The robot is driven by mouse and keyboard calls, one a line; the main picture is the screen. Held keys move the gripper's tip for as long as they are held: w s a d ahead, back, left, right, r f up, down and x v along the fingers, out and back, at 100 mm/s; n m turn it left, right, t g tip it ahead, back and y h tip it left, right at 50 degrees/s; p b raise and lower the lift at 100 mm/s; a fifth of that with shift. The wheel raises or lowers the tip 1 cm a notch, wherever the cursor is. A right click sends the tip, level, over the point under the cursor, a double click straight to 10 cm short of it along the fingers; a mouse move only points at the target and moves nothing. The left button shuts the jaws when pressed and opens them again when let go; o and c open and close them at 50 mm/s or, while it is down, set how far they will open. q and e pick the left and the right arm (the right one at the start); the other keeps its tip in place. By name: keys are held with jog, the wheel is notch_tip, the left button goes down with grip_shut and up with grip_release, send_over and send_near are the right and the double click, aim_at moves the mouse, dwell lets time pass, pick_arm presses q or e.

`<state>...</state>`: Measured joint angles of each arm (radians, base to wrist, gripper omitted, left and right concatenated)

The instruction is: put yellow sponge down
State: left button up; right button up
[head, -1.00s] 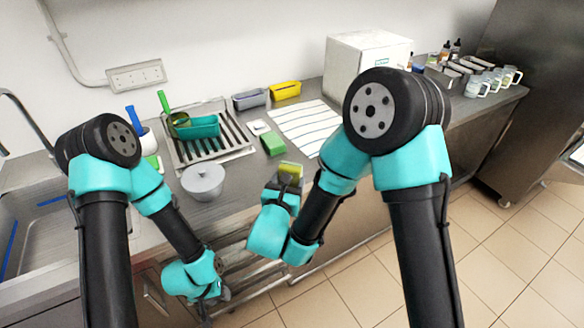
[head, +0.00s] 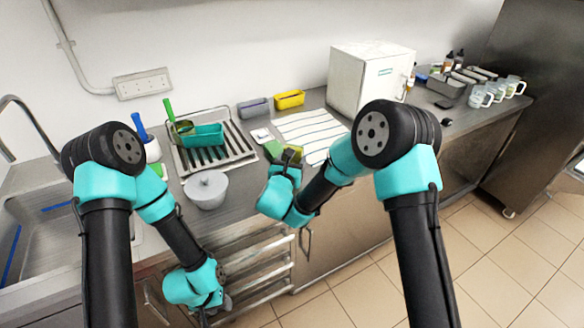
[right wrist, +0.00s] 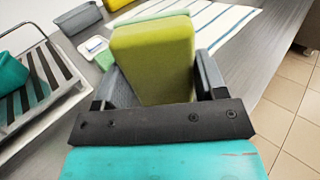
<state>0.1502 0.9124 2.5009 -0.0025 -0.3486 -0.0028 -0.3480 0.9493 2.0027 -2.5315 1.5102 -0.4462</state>
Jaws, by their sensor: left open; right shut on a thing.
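The yellow sponge (right wrist: 153,62) is between the fingers of my right gripper (right wrist: 155,85), which is shut on it. In the head view the sponge (head: 294,151) shows as a small yellow patch above the right gripper (head: 288,162), over the counter near the striped cloth. A green sponge (head: 273,149) lies on the counter just beside and behind it, partly hidden. Whether the yellow sponge touches the counter cannot be told. My left gripper (head: 222,306) is open and low in front of the counter, away from the sponge.
The striped cloth (head: 318,130) lies behind the gripper. A drying rack (head: 240,143) with a teal container (head: 203,136) and a lidded grey pot (head: 206,188) stand to the left. Grey (head: 253,108) and yellow (head: 290,99) bins are at the wall. Bare counter (head: 245,185) lies between pot and gripper.

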jog(key=shift+w, duration=0.25)
jog(key=shift+w+f, duration=0.1)
jog(key=shift+w, duration=0.4)
jog(key=shift+s+f, duration=0.1)
jog(key=shift+f, duration=1.6)
jog(key=shift+f, duration=0.15)
jog(key=o, duration=0.9)
